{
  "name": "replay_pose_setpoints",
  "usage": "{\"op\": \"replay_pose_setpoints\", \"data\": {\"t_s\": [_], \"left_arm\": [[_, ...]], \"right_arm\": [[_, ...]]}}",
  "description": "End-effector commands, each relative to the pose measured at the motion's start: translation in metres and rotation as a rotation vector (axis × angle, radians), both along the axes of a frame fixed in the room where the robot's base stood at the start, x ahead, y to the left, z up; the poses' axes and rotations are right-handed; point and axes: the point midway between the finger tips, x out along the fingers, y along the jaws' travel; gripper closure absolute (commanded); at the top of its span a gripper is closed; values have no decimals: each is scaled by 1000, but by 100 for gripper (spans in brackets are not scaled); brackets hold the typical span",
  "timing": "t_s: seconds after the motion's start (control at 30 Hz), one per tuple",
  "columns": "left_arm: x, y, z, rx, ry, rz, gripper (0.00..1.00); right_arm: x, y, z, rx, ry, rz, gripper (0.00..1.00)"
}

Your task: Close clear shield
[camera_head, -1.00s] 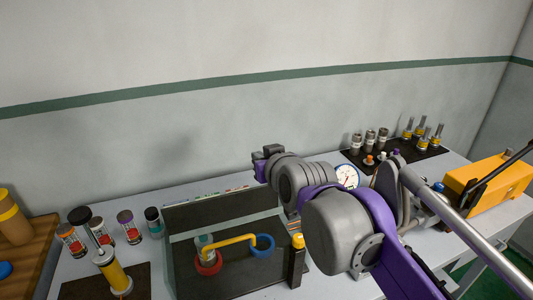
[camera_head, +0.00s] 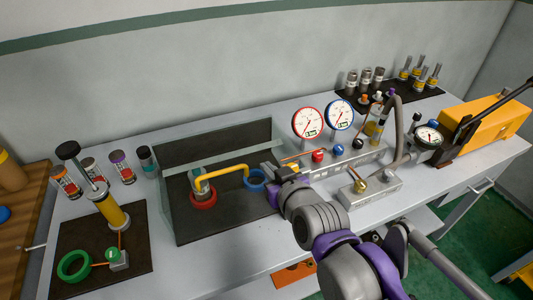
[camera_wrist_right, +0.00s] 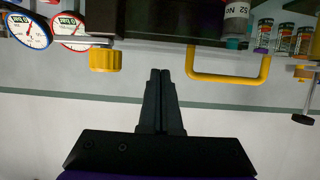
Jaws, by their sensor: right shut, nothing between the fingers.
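A dark-based station (camera_head: 225,225) stands mid-bench with an upright panel (camera_head: 222,150) along its back. A clear pane edge shows at its left side (camera_head: 166,195); I take this as part of the clear shield, whose full outline is hard to make out. Inside are a yellow bent pipe (camera_head: 228,171), a red ring (camera_head: 203,198) and a blue ring (camera_head: 255,181). My right gripper (camera_head: 270,170) is at the station's right side, close to the blue ring. In the wrist view its fingers (camera_wrist_right: 160,72) are together and empty, beside a yellow knob (camera_wrist_right: 105,59). My left gripper is out of view.
Red-rimmed (camera_head: 307,122) and blue-rimmed (camera_head: 339,114) gauges stand on a valve block right of the station. A yellow pump cylinder (camera_head: 112,209) and green ring (camera_head: 74,265) are at left. An orange-yellow machine (camera_head: 485,115) is at far right. Bench front is partly clear.

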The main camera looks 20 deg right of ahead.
Motion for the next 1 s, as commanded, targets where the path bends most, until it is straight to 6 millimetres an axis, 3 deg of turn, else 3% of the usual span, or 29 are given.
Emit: {"op": "replay_pose_setpoints", "data": {"t_s": [0.2, 0.43, 0.83, 1.0], "left_arm": [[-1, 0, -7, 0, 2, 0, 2], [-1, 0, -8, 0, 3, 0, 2], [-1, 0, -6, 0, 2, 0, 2], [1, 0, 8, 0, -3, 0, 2]], "right_arm": [[-3, 0, -18, 1, 0, 0, 100], [-4, 0, -22, 0, 0, 0, 100], [-3, 0, -20, 0, 0, 0, 100], [6, 0, -2, -1, -1, 1, 100]]}}
